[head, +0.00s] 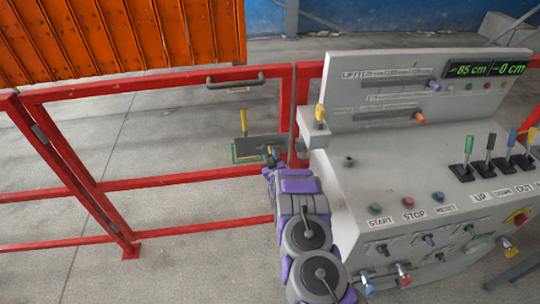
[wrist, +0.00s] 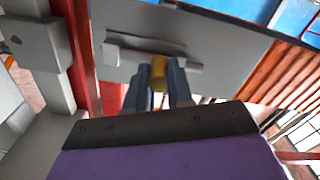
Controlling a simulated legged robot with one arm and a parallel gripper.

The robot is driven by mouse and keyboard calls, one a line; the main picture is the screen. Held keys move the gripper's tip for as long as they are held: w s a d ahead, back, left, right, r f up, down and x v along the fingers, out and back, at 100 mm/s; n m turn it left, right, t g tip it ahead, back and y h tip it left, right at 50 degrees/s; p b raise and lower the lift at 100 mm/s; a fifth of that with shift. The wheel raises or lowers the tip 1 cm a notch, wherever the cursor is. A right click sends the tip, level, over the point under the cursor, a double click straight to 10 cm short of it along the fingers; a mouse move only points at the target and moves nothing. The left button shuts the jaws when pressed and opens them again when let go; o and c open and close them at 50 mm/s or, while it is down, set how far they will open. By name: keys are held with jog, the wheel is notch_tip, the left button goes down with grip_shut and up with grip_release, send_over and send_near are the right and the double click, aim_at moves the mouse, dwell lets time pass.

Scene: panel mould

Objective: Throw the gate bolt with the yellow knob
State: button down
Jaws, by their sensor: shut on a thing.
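The yellow knob (wrist: 159,72) is between the two blue-grey fingertips of my gripper (wrist: 158,84) in the wrist view. My gripper is shut on it. Just beyond the knob is a grey bolt bar (wrist: 150,55) on a grey plate (wrist: 215,35). In the head view my gripper (head: 271,156) is at the dark bolt plate (head: 258,145) on the red gate (head: 150,184), by the gate's right post. My arm and fingers mostly hide the knob there. How far the bolt is slid cannot be told.
A grey control console (head: 400,160) with levers, buttons and a display stands close right of my arm. A yellow-topped peg (head: 320,114) stands on its left corner. An orange corrugated panel (head: 120,35) is behind the gate. Floor beyond the gate is mostly clear.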

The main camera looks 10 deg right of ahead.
aim_at(280, 146)
jog(key=shift+w+d+r+p, duration=0.15)
jog(key=shift+d+p, duration=0.25)
jog(key=shift+d, duration=0.8)
jog(key=shift+s+d+r+p, duration=0.1)
jog(key=shift+d+p, duration=0.3)
jog(key=shift+d, duration=0.75)
jog(key=c, duration=1.2)
grip_release()
jog(key=shift+o, duration=1)
jog(key=shift+f, duration=0.1)
jog(key=s+p, duration=0.3)
jog(key=s, duration=1.4)
jog(key=shift+s, duration=0.15)
jog(key=shift+f, duration=0.1)
